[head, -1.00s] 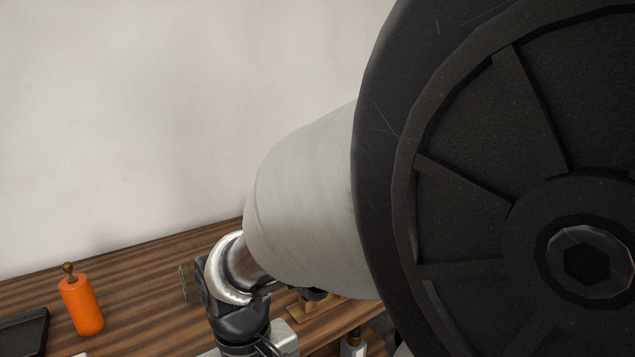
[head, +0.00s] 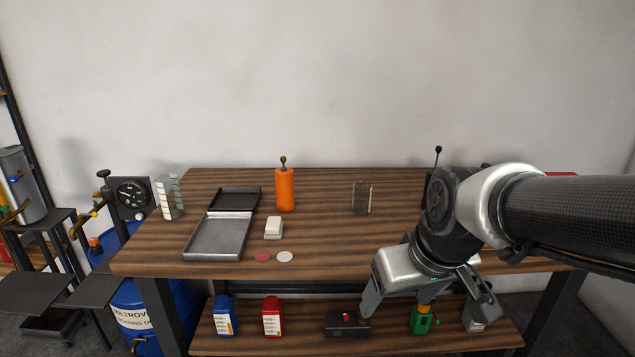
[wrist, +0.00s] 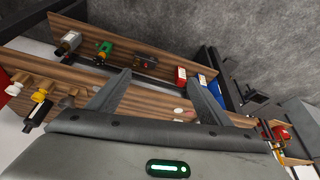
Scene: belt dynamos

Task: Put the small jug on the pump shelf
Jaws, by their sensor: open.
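I cannot tell for sure which thing is the small jug. A blue container (head: 224,316) and a red container (head: 271,317), both with white labels, stand upright on the bench's lower shelf. Both also show small in the wrist view, the red one (wrist: 181,77) and the blue one (wrist: 206,84). Dark flat shelves (head: 96,290) stand at the far left by a blue drum with a pump; which is the pump shelf is unclear. My gripper (head: 430,308) is open and empty in front of the bench, right of both containers. Its spread fingers (wrist: 160,82) show in the wrist view.
The wooden bench (head: 320,235) carries a grey tray (head: 218,238), an orange cylinder (head: 285,190), a white block (head: 273,227) and a clear holder (head: 361,197). A dark box (head: 347,322) and a green item (head: 420,322) are on the lower shelf (head: 300,340).

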